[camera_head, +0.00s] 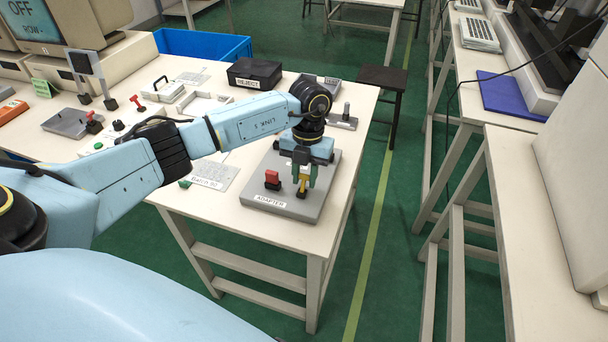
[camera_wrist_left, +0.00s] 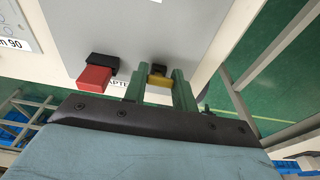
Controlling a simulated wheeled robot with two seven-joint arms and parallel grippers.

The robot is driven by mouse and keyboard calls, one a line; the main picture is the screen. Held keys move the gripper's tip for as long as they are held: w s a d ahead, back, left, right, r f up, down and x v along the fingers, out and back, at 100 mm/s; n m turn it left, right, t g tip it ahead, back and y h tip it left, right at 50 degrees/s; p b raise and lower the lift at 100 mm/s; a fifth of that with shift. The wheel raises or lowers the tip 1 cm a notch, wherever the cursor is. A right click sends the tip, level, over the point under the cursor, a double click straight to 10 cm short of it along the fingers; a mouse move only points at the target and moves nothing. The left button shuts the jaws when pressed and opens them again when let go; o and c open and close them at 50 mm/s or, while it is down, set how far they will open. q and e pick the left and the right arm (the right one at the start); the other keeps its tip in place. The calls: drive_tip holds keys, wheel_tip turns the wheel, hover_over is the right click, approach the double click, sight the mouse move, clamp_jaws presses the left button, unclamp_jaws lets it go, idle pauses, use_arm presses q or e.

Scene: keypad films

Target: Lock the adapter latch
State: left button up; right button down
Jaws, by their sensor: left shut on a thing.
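The adapter (camera_head: 325,185) is a grey plate labelled ADAPTER near the right front corner of the white table. A red and black block (camera_head: 272,180) stands at its front left; it also shows in the wrist view (camera_wrist_left: 93,78). My left gripper (camera_head: 304,178) points down over the plate, its green fingers shut on the yellow latch (camera_head: 302,190). In the left wrist view, the yellow and black latch (camera_wrist_left: 159,81) sits between the fingertips (camera_wrist_left: 158,74). The fingers hide part of the latch, so I cannot tell its exact position. My right gripper is not in view.
A printed sheet (camera_head: 214,174) lies left of the adapter. A black REJECT box (camera_head: 254,74) and a blue bin (camera_head: 203,45) stand farther back. The table's right and front edges run close to the adapter. A dark stool (camera_head: 383,78) stands beyond the right edge.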

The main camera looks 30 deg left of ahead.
use_arm(q)
drive_tip(key=shift+w, duration=0.1)
drive_tip(key=o, duration=1)
wheel_tip(320, 180, up, 13)
drive_tip(key=w+p, duration=0.1)
drive_tip(key=w, duration=0.1)
drive_tip(key=shift+w+a+p, duration=0.15)
drive_tip(key=shift+a+p, duration=0.2)
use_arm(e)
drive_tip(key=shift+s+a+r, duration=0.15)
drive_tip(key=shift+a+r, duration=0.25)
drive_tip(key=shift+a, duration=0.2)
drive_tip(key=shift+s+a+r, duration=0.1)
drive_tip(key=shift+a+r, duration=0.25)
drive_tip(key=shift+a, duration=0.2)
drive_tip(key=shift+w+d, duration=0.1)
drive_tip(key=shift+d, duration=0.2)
